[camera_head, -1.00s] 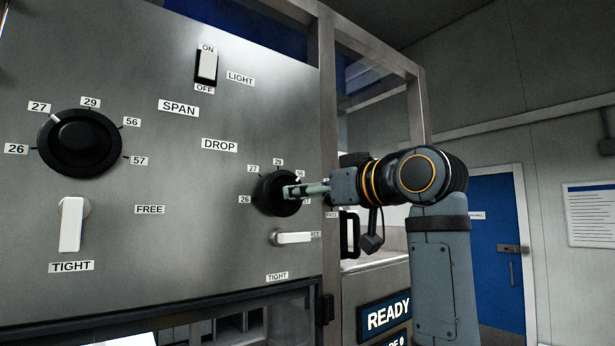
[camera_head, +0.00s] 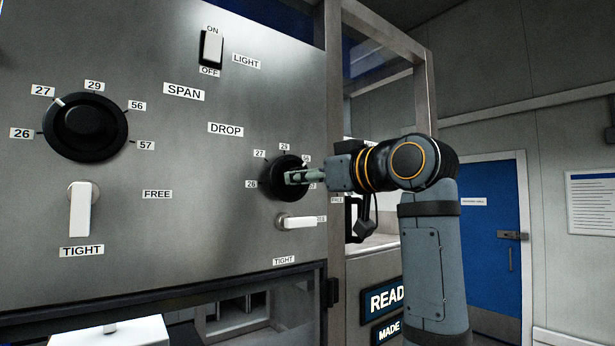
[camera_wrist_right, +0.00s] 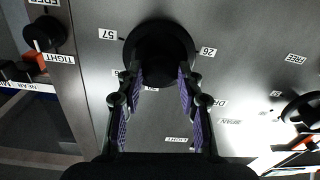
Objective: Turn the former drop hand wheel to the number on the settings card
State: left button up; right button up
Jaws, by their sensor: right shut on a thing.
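The drop hand wheel (camera_head: 270,188) is a round black knob on the grey panel under the DROP label (camera_head: 226,128), ringed by numbers including 26, 27 and 29. A small white mark shows near its 56 label, partly behind my fingers. My right gripper (camera_head: 290,178) is shut on this wheel. In the right wrist view the dark wheel (camera_wrist_right: 160,42) sits between the fingertips (camera_wrist_right: 160,75), with 57 and 26 beside it. The white drop lever (camera_head: 295,223) lies horizontal, towards FREE. I cannot identify a settings card. My left gripper is not in view.
The span wheel (camera_head: 85,128) is at left, its white mark towards 27. Its white lever (camera_head: 79,212) points down to TIGHT. A light switch (camera_head: 212,48) is above. A metal frame post stands just right of the panel, close to my right arm.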

jog(key=shift+n, duration=0.3)
jog(key=n+b, duration=0.5)
jog(key=n, duration=1.3)
jog(key=shift+s+r+h+b, duration=0.1)
jog(key=shift+r+h+b, duration=0.05)
jog(key=shift+h+b, duration=0.2)
jog(key=shift+n, duration=0.4)
jog(key=o, duration=1.2)
jog(key=shift+w+a, duration=0.2)
